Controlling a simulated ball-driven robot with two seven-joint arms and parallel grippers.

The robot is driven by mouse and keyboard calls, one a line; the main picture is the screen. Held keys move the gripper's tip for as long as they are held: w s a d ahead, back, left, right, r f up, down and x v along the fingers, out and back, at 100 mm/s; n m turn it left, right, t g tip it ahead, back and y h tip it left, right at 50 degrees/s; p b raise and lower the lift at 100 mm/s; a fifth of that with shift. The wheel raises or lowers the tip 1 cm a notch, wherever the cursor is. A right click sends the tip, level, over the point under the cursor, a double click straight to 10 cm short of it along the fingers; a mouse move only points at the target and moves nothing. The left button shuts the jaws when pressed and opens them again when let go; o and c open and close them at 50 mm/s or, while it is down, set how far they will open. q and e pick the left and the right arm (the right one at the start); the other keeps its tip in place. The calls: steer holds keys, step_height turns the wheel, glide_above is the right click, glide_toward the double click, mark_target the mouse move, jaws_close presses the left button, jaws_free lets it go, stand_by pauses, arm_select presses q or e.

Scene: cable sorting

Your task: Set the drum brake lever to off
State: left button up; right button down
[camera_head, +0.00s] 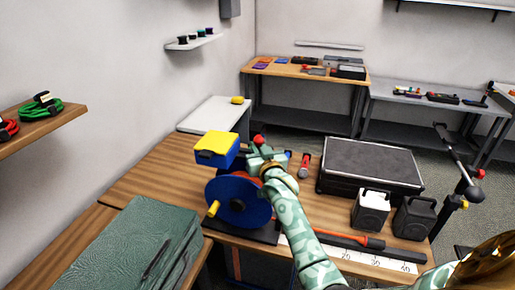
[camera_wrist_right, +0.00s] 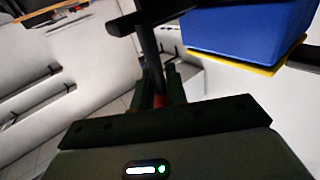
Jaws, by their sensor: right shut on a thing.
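The cable drum has a blue disc (camera_head: 238,203) with a yellow crank handle (camera_head: 214,208), and stands on a dark base on the wooden bench. A red knob (camera_head: 259,140) shows at my right gripper (camera_head: 262,155), just behind the drum; I take it for the brake lever. In the right wrist view a dark rod (camera_wrist_right: 151,60) with a red part (camera_wrist_right: 160,100) runs down between the fingers, and the gripper is shut on it. The lever's setting marks are not visible. My left gripper is not in view.
A blue box with a yellow top (camera_head: 217,150) sits close left of the gripper.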

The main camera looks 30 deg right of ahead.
steer(key=shift+s+d+f+m+t+h+b, duration=0.55)
steer(key=shift+m+h+b, duration=0.7)
steer(key=shift+m, duration=1)
steer(key=shift+s+d+f+m+t+h+b, duration=0.55)
steer(key=shift+m+h+b, duration=0.65)
steer(key=shift+m, duration=1.1)
steer(key=shift+s+d+f+m+t+h+b, duration=0.35)
steer(key=shift+s+d+m+h+b, duration=0.6)
steer(key=shift+m, duration=1.3)
steer(key=shift+w+a+r+h+b, duration=0.1)
steer(key=shift+a+h+b, duration=0.25)
steer(key=shift+h, duration=0.15)
steer(key=shift+m, duration=0.3)
